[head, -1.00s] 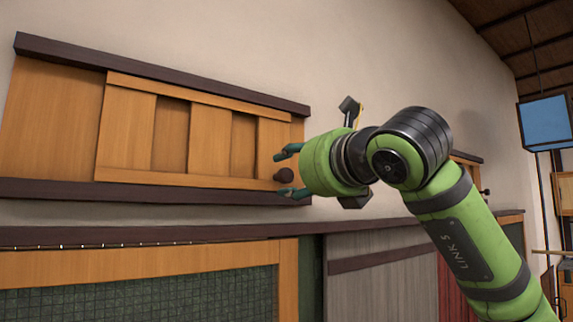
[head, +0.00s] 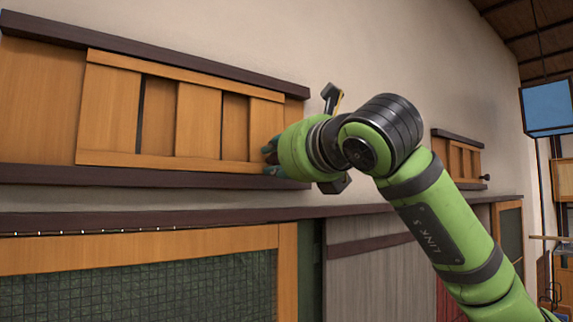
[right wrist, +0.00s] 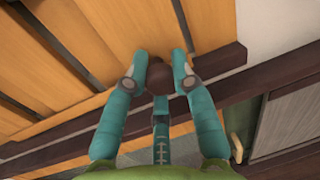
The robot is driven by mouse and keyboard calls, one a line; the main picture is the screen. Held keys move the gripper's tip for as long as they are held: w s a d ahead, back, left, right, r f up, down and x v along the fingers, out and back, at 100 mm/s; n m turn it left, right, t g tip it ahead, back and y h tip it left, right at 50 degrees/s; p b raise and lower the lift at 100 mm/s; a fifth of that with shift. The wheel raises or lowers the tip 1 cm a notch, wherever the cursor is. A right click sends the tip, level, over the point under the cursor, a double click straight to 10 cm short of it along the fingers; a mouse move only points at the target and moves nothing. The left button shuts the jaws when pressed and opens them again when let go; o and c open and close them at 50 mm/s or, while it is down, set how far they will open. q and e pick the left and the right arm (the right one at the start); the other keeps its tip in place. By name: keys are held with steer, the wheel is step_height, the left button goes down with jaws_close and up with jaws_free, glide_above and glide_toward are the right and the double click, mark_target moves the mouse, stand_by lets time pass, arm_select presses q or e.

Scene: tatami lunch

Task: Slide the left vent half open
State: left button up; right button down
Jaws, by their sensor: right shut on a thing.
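The left vent (head: 108,105) is a wooden sliding slatted panel between two dark rails on the wall, in the head view. Its slats mostly cover the openings; a thin dark slit (head: 141,115) shows between two of them. My right gripper (head: 270,158) is at the panel's right end, its fingers partly hidden by its own green body. In the right wrist view its teal fingers (right wrist: 159,72) are shut around the dark round knob (right wrist: 157,78) of the vent. The knob is hidden in the head view. My left gripper is not in view.
A second, smaller vent (head: 463,160) is farther right. Below are a green-meshed wooden panel (head: 140,290) and a grey sliding door (head: 375,270). A blue lantern (head: 548,108) hangs at right.

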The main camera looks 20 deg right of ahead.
steer(key=shift+s+a+f, duration=0.2)
steer(key=shift+a+f, duration=0.1)
steer(key=shift+a, duration=0.4)
steer(key=shift+s+a+r, duration=0.15)
steer(key=shift+a, duration=0.2)
steer(key=c, duration=1)
jaws_free()
steer(key=shift+d, duration=0.4)
steer(key=shift+s+r, duration=0.1)
steer(key=shift+s, duration=0.25)
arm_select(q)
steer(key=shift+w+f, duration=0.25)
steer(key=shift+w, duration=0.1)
arm_select(e)
steer(key=v, duration=1.1)
steer(key=shift+d, duration=0.1)
